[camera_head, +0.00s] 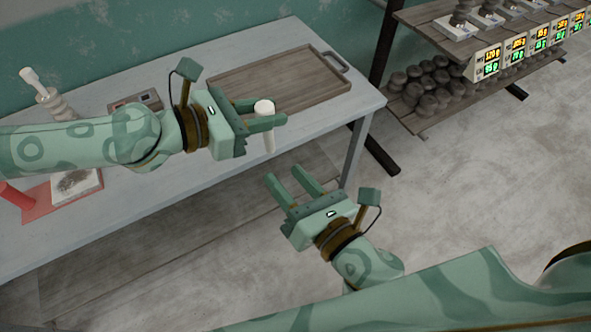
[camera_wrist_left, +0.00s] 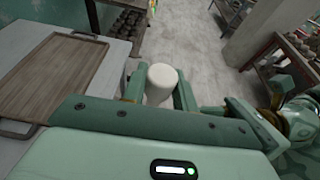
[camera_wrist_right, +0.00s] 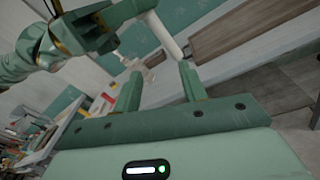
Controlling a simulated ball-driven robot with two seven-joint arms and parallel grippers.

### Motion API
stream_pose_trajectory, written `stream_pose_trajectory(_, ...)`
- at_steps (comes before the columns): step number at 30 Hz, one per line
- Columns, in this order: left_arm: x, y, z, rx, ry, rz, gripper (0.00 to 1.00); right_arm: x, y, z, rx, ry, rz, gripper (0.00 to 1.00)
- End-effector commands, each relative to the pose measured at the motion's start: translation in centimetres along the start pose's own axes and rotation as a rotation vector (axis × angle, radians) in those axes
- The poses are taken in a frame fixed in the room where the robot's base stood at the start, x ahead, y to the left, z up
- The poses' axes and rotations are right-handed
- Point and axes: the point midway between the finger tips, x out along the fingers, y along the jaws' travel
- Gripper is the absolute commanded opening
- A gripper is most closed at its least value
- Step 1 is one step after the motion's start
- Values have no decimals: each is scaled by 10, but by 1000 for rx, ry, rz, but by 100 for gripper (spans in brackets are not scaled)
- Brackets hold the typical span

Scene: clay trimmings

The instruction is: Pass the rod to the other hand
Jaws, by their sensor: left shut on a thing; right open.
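The rod is white and round-ended (camera_head: 264,107). My left gripper (camera_head: 264,113) is shut on it near its top end, and the rod hangs roughly upright below the fingers, near the table's front edge. In the left wrist view the rod's pale end (camera_wrist_left: 161,78) shows between the two fingers. My right gripper (camera_head: 286,180) is open and empty, lower and in front of the table. In the right wrist view the rod (camera_wrist_right: 165,36) slants down from the left gripper, beyond and above my right gripper's open fingers (camera_wrist_right: 160,85).
A wooden tray (camera_head: 322,98) with a handle lies on the grey table (camera_head: 110,215). A red-edged board (camera_head: 38,198) and a small box (camera_head: 135,103) are on the table's left part. A shelf (camera_head: 425,18) with weights and lit displays stands at the right. The floor (camera_head: 480,170) between is clear.

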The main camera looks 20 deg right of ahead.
Motion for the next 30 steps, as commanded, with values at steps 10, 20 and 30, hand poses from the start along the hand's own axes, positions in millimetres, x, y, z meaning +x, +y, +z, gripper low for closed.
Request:
stream_pose_trajectory(10,0,0,0,0,0,0,5,4,-1,22,-423,-52,-35,42)
stream_pose_trajectory(20,0,0,0,0,0,0,5,67,-2,26,-425,-52,-35,42)
stream_pose_trajectory(30,0,0,0,0,0,0,5,114,-3,28,-423,-50,-34,42)
